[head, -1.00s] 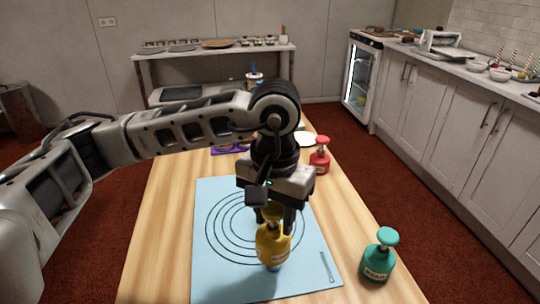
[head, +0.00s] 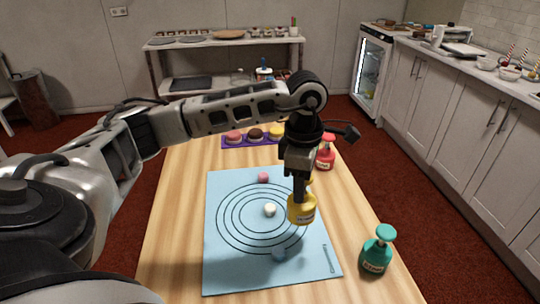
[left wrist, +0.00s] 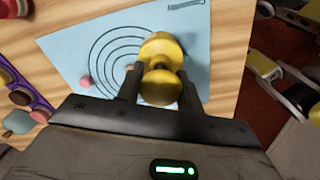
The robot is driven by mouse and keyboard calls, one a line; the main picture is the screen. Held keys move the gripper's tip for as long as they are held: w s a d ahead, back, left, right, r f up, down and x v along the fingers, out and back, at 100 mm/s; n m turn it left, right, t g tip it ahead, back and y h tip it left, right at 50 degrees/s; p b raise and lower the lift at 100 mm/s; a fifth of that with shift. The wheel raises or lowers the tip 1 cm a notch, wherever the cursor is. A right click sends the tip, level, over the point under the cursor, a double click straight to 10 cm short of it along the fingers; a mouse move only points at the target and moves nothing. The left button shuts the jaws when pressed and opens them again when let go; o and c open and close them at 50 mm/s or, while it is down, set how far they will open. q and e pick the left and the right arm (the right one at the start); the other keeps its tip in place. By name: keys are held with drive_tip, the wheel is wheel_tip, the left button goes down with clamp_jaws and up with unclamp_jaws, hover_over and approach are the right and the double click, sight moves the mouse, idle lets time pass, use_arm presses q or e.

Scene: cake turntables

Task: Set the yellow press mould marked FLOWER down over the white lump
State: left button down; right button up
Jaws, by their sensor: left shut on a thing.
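The yellow mould (head: 302,210) hangs upright from my left gripper (head: 300,187), above the right part of the rings on the blue mat (head: 225,274). Its label is too small to read surely. The white lump (head: 270,210) lies near the middle of the rings, just left of the mould in the head view and apart from it. My right gripper is not in view.
A pink lump (head: 263,178) lies behind the white one and a blue lump (head: 279,254) in front. A teal mould (head: 377,252) stands right of the mat, a red mould (head: 325,153) behind. A purple tray (head: 229,145) with small cakes stands at the back.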

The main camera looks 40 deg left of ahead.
use_arm(q)
drive_tip(key=a+f+n, duration=0.4)
drive_tip(key=a+n, duration=0.5)
drive_tip(key=n, duration=0.8)
drive_tip(key=shift+w+a, duration=0.25)
drive_tip(key=shift+w, duration=0.15)
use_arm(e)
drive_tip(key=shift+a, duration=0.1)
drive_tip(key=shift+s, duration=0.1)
use_arm(q)
drive_tip(key=shift+f+b, duration=0.15)
drive_tip(key=shift+b, duration=0.15)
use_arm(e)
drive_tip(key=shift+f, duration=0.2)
use_arm(q)
drive_tip(key=shift+f+b, duration=1.25)
drive_tip(key=shift+f, duration=0.55)
drive_tip(key=c, duration=0.5)
unclamp_jaws()
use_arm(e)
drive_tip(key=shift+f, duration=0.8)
